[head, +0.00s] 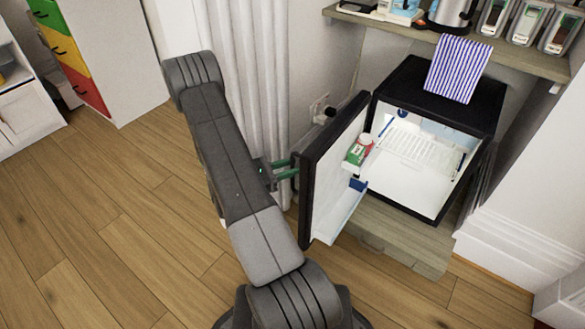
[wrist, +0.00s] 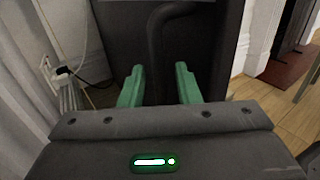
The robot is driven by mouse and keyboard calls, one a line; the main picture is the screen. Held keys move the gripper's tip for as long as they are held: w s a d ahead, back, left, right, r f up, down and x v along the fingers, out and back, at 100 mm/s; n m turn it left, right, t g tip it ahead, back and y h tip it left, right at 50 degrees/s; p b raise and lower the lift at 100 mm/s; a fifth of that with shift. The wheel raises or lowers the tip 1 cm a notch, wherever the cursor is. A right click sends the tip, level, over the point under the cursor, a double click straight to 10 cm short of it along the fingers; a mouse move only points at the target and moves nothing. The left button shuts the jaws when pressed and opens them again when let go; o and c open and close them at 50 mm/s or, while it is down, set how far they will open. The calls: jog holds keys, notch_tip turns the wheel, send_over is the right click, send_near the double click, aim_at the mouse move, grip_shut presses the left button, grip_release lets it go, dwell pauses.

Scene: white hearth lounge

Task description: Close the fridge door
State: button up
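The small black fridge (head: 405,75) stands on a low wooden base, and its white interior is exposed. Its door (head: 318,185) stands wide open to the left, with its inner shelves facing the fridge. My gripper (head: 285,169) is at the outer face of the door, on the door's left side. In the wrist view the dark door (wrist: 200,40) fills the middle, with a dark curved handle (wrist: 157,48) on it. The green fingers of my gripper (wrist: 160,84) are apart, one on each side of the handle's line. Whether they touch the handle or door is unclear.
A red and green item (head: 358,152) sits in the door shelf. A shelf (head: 400,30) with a kettle (head: 452,14) is above. A white curtain (head: 250,75) and wall socket are behind the door. Wooden floor is clear at left.

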jog(key=shift+w+d, duration=0.2)
jog(key=shift+d, duration=0.4)
grip_shut()
